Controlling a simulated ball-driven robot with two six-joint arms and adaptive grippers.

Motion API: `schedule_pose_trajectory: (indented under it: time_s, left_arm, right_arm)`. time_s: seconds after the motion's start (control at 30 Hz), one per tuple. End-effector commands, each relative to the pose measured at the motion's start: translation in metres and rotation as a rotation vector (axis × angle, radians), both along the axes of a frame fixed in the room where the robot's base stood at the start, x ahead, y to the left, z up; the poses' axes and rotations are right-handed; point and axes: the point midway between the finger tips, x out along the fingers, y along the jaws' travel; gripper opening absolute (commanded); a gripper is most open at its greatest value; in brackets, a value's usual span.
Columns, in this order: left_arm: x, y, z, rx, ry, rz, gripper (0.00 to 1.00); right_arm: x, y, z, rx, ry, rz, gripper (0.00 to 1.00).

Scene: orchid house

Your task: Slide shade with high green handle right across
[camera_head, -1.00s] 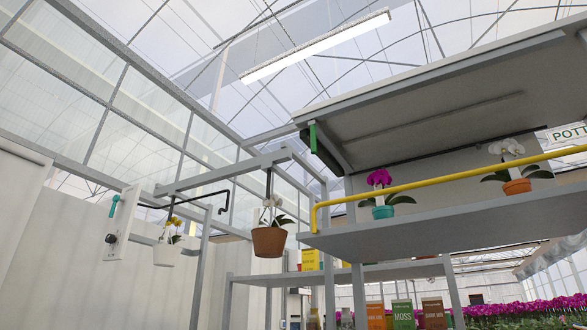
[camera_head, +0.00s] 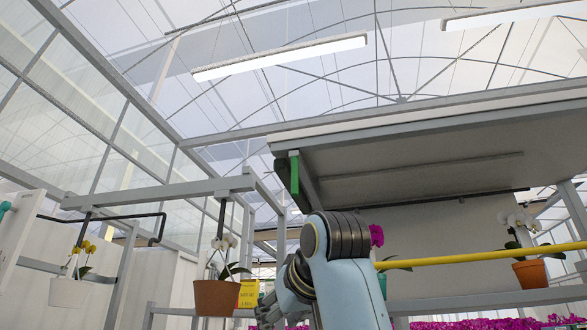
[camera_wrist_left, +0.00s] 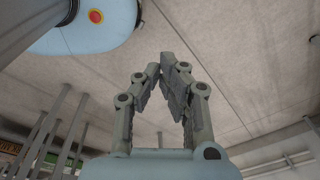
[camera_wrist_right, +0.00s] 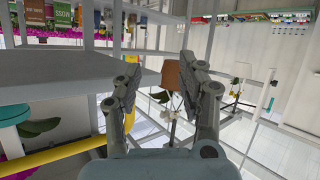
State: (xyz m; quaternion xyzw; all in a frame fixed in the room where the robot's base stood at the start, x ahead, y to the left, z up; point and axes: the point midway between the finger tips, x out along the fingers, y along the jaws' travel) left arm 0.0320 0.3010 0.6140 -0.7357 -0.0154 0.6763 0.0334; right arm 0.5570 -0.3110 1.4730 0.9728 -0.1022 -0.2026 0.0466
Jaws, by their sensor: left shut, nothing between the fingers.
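The high green handle (camera_head: 295,178) hangs upright at the left front corner of a wide grey overhead panel (camera_head: 410,165), which looks like the shade. My right arm rises in the middle of the head view, its elbow just below and right of the handle. My right gripper (camera_head: 268,314) is low beside the hanging terracotta pot (camera_head: 217,298), well below the handle. In the right wrist view, the right gripper (camera_wrist_right: 160,62) is open and empty. The handle shows in neither wrist view.
A yellow rail (camera_head: 480,257) runs along the shelf front, right of my arm; it is close to the right gripper (camera_wrist_right: 45,158). A white hanging pot (camera_head: 70,292) and a black hooked bar (camera_head: 120,218) are at left. An orange pot (camera_head: 530,273) stands right.

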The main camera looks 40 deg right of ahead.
Motion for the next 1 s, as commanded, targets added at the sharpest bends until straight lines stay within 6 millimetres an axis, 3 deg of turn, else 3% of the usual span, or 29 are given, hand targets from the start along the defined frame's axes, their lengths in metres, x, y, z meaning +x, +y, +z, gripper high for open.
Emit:
schedule_pose_trajectory:
  time_s: [0.03, 0.2, 0.3, 0.4, 0.5, 0.63, 1.0]
  left_arm:
    - [0.002, 0.001, 0.004, 0.001, -0.003, 0.000, 0.00]
    - [0.007, 0.005, 0.001, 0.006, -0.010, -0.002, 0.00]
    - [0.008, 0.005, 0.001, 0.006, -0.011, -0.002, 0.00]
    - [0.011, 0.005, 0.001, 0.006, -0.015, -0.003, 0.00]
    - [0.012, 0.005, 0.002, 0.006, -0.017, -0.003, 0.00]
    - [0.011, 0.005, 0.007, 0.006, -0.016, -0.003, 0.00]
    - [0.011, 0.005, 0.036, 0.006, -0.015, -0.003, 0.00]
  right_arm:
    - [-0.006, -0.001, 0.046, 0.002, -0.062, -0.009, 0.40]
    - [-0.021, -0.009, 0.157, 0.014, -0.223, -0.037, 0.40]
    - [-0.041, -0.013, 0.219, 0.023, -0.311, -0.049, 0.40]
    - [-0.060, -0.015, 0.260, 0.030, -0.372, -0.058, 0.40]
    - [-0.070, -0.017, 0.282, 0.035, -0.404, -0.064, 0.40]
    - [-0.065, -0.020, 0.290, 0.036, -0.413, -0.066, 0.40]
    - [0.002, -0.039, 0.291, 0.037, -0.411, -0.066, 0.40]
